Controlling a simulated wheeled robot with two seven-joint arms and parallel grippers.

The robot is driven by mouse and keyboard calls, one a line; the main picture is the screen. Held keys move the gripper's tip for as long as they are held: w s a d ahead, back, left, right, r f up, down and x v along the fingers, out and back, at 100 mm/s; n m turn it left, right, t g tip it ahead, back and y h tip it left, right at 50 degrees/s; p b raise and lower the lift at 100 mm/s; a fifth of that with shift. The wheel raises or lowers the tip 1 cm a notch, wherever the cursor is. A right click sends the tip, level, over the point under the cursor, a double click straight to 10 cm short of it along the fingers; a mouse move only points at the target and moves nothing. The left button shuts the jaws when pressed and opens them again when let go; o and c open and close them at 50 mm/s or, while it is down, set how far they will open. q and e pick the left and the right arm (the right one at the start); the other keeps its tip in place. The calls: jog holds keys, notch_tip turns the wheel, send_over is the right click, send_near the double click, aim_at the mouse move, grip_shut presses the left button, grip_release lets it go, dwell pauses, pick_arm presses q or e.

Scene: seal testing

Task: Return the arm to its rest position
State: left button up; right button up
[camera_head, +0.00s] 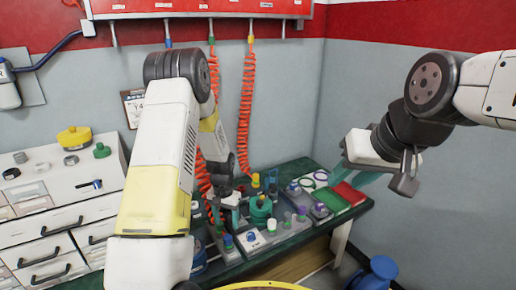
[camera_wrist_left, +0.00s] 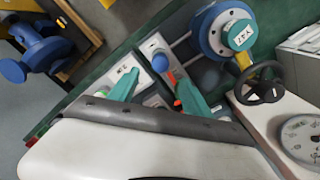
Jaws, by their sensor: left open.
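My left arm bends down over the green bench (camera_head: 290,247), and its gripper (camera_head: 232,198) is among the test fittings, partly hidden by clutter. In the left wrist view the two teal fingers of my left gripper (camera_wrist_left: 160,82) are apart, with nothing clearly held between them. Small panels with a blue knob (camera_wrist_left: 160,62) lie beyond the fingers. My right arm comes in from the right, and its gripper (camera_head: 350,178) hangs near the bench's right end. Its teal fingers look spread and empty.
A labelled blue valve (camera_wrist_left: 228,32), a black handwheel (camera_wrist_left: 264,86) and a gauge (camera_wrist_left: 303,137) are close to the left gripper. Orange coiled hoses (camera_head: 246,105) hang behind the left arm. A red tray (camera_head: 349,193) lies on the bench. A white drawer cabinet (camera_head: 50,220) stands left.

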pick_arm(q)
jog(key=s+r+n+t+h, duration=0.1)
jog(key=s+r, duration=0.2)
jog(key=r, duration=0.9)
jog(key=s+r+n+t, duration=0.15)
jog(key=s+r, duration=0.25)
jog(key=r, duration=0.9)
jog(key=s+d+r+t, duration=0.1)
jog(key=s+r, duration=0.5)
jog(key=s, duration=0.2)
jog(key=s+d+r+t+h, duration=0.1)
jog(key=s+r+t, duration=0.1)
jog(key=s+r, duration=0.3)
jog(key=s, duration=0.4)
jog(key=shift+s+r, duration=0.2)
jog(key=shift+r, duration=0.15)
jog(key=shift+d+t, duration=0.1)
jog(key=shift+t, duration=0.15)
